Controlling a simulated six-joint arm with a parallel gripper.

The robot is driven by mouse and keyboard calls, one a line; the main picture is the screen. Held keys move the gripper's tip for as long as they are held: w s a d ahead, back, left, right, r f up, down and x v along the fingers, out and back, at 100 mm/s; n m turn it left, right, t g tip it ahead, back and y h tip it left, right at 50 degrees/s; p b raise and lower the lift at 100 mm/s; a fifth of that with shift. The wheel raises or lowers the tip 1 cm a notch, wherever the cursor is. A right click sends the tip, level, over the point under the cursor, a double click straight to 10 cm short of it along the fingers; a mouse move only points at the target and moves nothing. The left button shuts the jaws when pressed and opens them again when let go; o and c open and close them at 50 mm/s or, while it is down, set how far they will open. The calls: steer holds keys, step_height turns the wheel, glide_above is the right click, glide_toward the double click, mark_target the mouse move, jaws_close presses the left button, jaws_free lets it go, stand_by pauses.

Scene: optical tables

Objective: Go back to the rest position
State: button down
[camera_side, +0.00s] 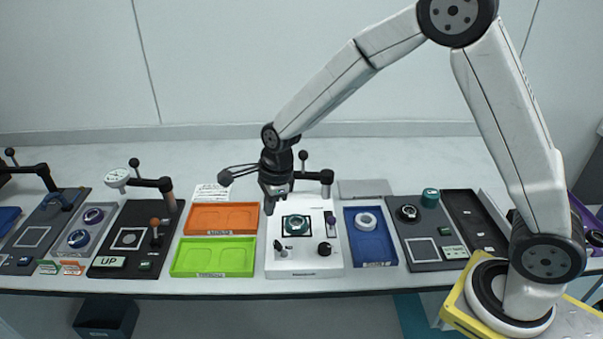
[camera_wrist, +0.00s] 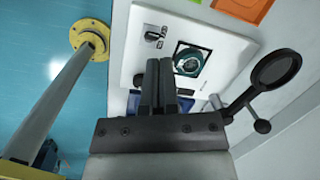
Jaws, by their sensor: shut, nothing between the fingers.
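My gripper (camera_side: 269,207) is shut and empty. In the side view it points down above the left part of the white device (camera_side: 325,225) in the middle of the table. In the wrist view the closed fingers (camera_wrist: 160,68) reach toward the same device (camera_wrist: 137,45). A round part (camera_side: 296,226) sits in the dark square window of the device; it also shows in the wrist view (camera_wrist: 190,62). I cannot tell whether the fingertips touch the device.
Orange (camera_side: 222,205) and green trays (camera_side: 213,270) lie to the left, and a blue tray (camera_side: 372,252) with a white ring to the right. Dark lever stations (camera_side: 107,240) stand farther left. A black arm with a round head (camera_wrist: 275,72) rises close beside my gripper. Space above the table is mostly free.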

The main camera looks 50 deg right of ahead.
steer(key=s+d+r+n, duration=0.1)
steer(key=s+d+n, duration=0.2)
steer(key=s+n, duration=0.2)
steer(key=s+d+n, duration=0.3)
steer(key=s+n, duration=0.3)
steer(key=n, duration=0.3)
steer(key=s+d+r+n+h, duration=0.1)
steer(key=s+d+n, duration=0.2)
steer(key=s+n, duration=0.3)
steer(key=shift+s+r+n+t, duration=0.25)
steer(key=shift+r+n+t, duration=0.15)
steer(key=shift+n, duration=0.7)
